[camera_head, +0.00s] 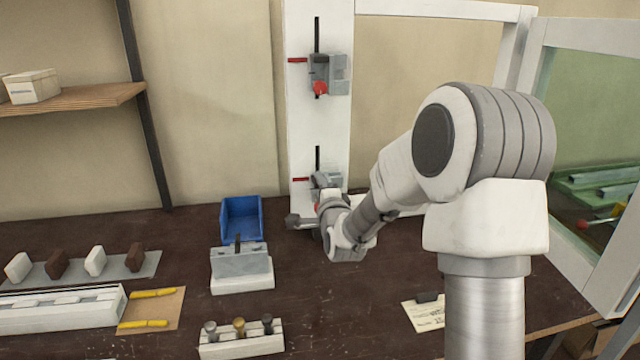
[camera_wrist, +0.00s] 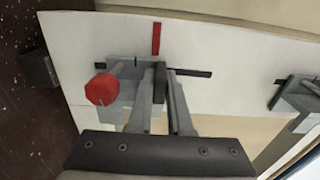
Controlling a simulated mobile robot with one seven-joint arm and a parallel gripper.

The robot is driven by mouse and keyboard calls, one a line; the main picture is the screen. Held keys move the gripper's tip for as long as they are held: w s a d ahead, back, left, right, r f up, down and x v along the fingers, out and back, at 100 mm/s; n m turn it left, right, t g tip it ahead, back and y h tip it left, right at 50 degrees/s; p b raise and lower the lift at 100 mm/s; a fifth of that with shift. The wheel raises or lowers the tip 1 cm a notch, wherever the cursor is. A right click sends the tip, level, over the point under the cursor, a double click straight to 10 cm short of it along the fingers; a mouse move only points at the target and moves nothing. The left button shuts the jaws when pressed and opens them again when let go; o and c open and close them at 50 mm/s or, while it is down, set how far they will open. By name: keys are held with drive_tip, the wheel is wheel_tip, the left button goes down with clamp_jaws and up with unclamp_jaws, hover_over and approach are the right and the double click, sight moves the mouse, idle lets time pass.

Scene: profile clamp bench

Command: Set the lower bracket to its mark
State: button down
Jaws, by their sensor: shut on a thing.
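The lower bracket (camera_head: 322,181) is a grey piece on the white upright post, partly hidden behind my arm in the head view. In the wrist view its grey plate (camera_wrist: 124,70) carries a red knob (camera_wrist: 102,89) and a dark tab (camera_wrist: 158,88). My gripper (camera_wrist: 160,80) is shut on this tab, one finger on each side. The bracket's red mark (camera_head: 300,179) is a short bar beside the slot. In the wrist view the red mark (camera_wrist: 155,38) lies roughly in line with the tab; exact alignment I cannot tell.
The upper bracket (camera_head: 338,75) sits higher on the post (camera_head: 312,120), with its own red mark (camera_head: 297,60). A blue bin (camera_head: 241,218) and a grey block on a white base (camera_head: 241,270) stand left of my arm. A glazed frame (camera_head: 580,110) stands at right.

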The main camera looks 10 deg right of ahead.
drive_tip(key=shift+r, duration=0.2)
idle(0.4)
wheel_tip(320, 180, up, 2)
drive_tip(key=shift+r, duration=0.2)
drive_tip(key=c, duration=0.8)
unclamp_jaws()
drive_tip(key=shift+f, duration=0.1)
drive_tip(key=shift+c, duration=0.2)
